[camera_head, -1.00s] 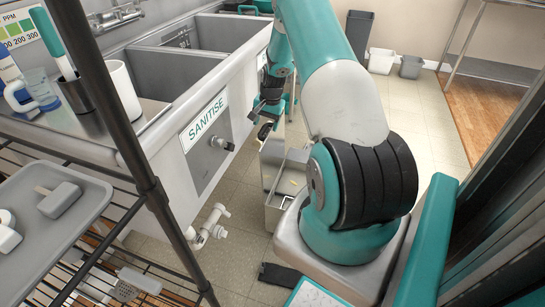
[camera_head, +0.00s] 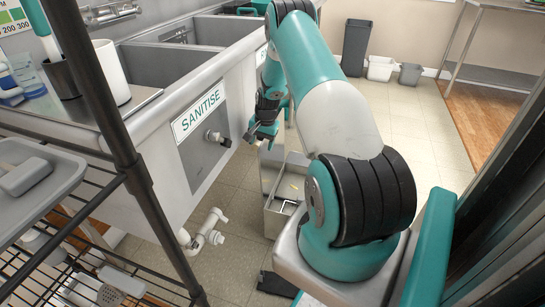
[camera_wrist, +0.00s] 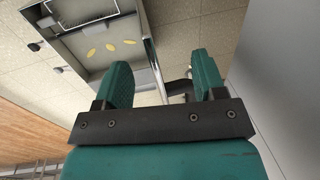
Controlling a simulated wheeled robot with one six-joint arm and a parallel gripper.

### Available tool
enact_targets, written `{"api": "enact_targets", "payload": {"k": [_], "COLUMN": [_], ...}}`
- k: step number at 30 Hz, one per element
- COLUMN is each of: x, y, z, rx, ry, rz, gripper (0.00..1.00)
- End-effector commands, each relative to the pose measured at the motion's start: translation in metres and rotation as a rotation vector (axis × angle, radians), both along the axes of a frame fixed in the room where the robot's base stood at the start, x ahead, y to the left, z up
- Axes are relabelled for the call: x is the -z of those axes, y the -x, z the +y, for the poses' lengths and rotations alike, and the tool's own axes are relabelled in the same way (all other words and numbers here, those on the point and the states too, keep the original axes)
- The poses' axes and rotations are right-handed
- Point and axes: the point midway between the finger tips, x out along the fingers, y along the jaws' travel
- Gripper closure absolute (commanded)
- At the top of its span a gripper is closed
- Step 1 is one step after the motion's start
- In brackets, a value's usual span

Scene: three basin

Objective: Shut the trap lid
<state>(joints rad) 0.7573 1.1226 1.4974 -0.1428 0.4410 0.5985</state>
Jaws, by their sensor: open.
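The trap (camera_head: 284,214) is a grey metal box on the floor beside the sink, with its top open. Its lid (camera_head: 269,168) stands upright along the box's left side. In the wrist view the trap (camera_wrist: 75,48) is at the upper left, with yellow bits inside, and its lid (camera_wrist: 154,68) shows nearly edge-on between my fingers. My gripper (camera_head: 262,133) is open, with teal fingers, above the lid in the head view; in the wrist view my gripper (camera_wrist: 162,75) has its fingers apart. I cannot tell whether a finger touches the lid.
The sink front with the SANITISE sign (camera_head: 197,112) and a drain valve (camera_head: 217,138) is left of my gripper. A wire rack (camera_head: 125,155) stands at the near left.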

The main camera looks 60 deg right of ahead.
Motion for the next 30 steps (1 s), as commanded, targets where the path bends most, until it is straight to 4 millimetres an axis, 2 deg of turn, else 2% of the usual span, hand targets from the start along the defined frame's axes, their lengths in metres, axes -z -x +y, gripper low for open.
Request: {"api": "enact_targets", "payload": {"k": [8,30], "x": [0.000,0.007], "y": [0.003,0.039], "z": [-0.001,-0.012], "rx": [0.000,0.001], "ry": [0.000,-0.001], "rz": [0.000,0.001], "gripper": [0.36,0.36]}}
